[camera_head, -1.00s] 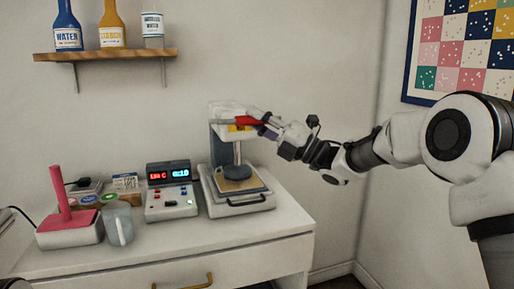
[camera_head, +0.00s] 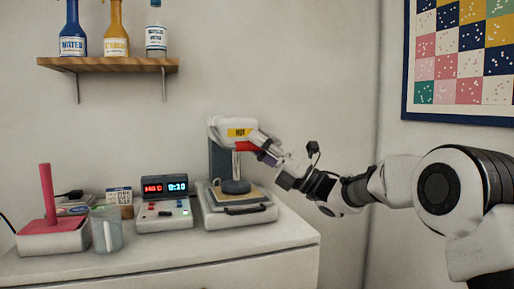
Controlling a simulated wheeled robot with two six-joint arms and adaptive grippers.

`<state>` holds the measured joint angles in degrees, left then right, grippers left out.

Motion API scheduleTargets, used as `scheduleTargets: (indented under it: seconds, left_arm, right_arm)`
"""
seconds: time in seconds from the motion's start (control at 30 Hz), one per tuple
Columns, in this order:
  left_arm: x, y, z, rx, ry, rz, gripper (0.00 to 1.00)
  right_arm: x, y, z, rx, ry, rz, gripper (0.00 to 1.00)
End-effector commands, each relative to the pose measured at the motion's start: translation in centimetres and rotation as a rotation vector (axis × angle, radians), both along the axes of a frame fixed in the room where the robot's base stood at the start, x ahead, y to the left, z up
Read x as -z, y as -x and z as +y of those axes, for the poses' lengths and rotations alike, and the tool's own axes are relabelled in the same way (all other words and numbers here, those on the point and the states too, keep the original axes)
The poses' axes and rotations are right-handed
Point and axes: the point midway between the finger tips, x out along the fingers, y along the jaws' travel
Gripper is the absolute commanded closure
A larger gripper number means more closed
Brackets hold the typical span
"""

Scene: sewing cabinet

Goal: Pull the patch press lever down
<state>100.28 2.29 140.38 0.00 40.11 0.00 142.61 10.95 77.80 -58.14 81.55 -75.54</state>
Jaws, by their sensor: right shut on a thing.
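The patch press (camera_head: 238,212) stands on the right part of the white cabinet top, with a white head, a yellow "HOT" label (camera_head: 240,132) and a round dark plate (camera_head: 236,187) over its tan pad. Its red lever (camera_head: 246,147) shows at the front of the head, just below the label. My right gripper (camera_head: 265,150) reaches in from the right and is shut on the lever; its fingers partly hide the lever's right end. The dark plate looks down at the pad; I cannot tell whether it is pressed. My left gripper is not in view.
A control box (camera_head: 165,203) with red and blue displays stands left of the press. Further left are a grey cup (camera_head: 105,230), a pink block with an upright handle (camera_head: 50,228) and small boxes. A wooden shelf (camera_head: 110,64) with several bottles hangs above.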

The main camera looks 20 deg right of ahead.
Motion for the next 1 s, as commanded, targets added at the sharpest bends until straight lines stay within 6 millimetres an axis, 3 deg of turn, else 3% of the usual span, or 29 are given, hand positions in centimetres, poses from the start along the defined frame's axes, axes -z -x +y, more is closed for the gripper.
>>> scheduleTargets:
  seconds: [0.07,0.1,0.17,0.57,1.0]
  left_arm:
    - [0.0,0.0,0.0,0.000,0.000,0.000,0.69]
    - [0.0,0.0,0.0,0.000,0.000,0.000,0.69]
    - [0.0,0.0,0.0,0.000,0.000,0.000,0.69]
    - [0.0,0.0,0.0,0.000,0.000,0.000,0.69]
    - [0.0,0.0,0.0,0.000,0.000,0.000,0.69]
  right_arm:
    - [0.0,0.1,0.2,-0.004,0.003,-0.001,1.00]
    - [0.0,0.1,0.2,-0.004,0.003,-0.001,0.70]
    - [0.0,0.1,0.1,-0.003,0.002,-0.001,0.51]
    - [0.5,0.3,-0.5,0.000,0.000,0.001,0.51]
    - [5.7,4.7,-7.7,0.000,-0.002,0.001,0.51]
